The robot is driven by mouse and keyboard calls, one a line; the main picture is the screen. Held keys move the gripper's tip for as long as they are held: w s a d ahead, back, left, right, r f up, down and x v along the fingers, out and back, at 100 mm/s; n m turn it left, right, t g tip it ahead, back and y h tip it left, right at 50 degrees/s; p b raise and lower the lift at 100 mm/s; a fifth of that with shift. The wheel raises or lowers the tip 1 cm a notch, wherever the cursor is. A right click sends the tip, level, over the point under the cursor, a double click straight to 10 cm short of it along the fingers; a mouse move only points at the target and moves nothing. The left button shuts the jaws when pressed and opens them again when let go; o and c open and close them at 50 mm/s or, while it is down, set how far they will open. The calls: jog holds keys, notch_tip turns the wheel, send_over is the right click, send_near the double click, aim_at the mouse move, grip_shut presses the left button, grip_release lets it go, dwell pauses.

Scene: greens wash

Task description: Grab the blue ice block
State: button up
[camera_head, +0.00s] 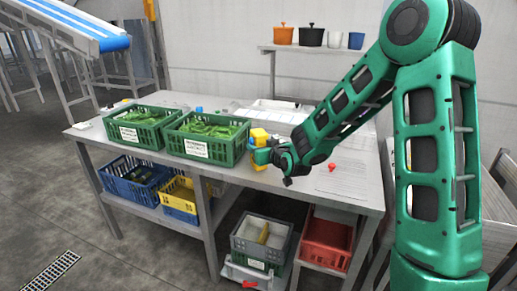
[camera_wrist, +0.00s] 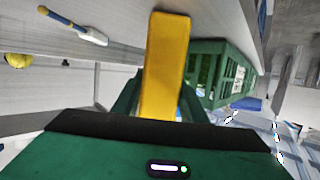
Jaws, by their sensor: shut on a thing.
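My gripper (camera_head: 265,155) is above the steel table, just right of the right-hand green crate. It is shut on a yellow block (camera_head: 259,134). In the wrist view the long yellow block (camera_wrist: 166,60) stands between the green fingers of my gripper (camera_wrist: 160,105). No blue ice block can be clearly made out. A small blue thing (camera_head: 199,109) shows at the back edge of the right-hand green crate, too small to name.
Two green crates (camera_head: 188,149) of leafy greens stand on the steel table (camera_head: 340,182). A small red thing (camera_head: 332,167) lies to the right. A blue-handled brush (camera_wrist: 75,27) and a yellow round thing (camera_wrist: 18,60) show in the wrist view. Crates, including a red one (camera_head: 325,246), sit below.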

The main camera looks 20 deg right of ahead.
jog(key=o, duration=1.2)
jog(key=shift+s, duration=0.1)
jog(key=v, duration=1.2)
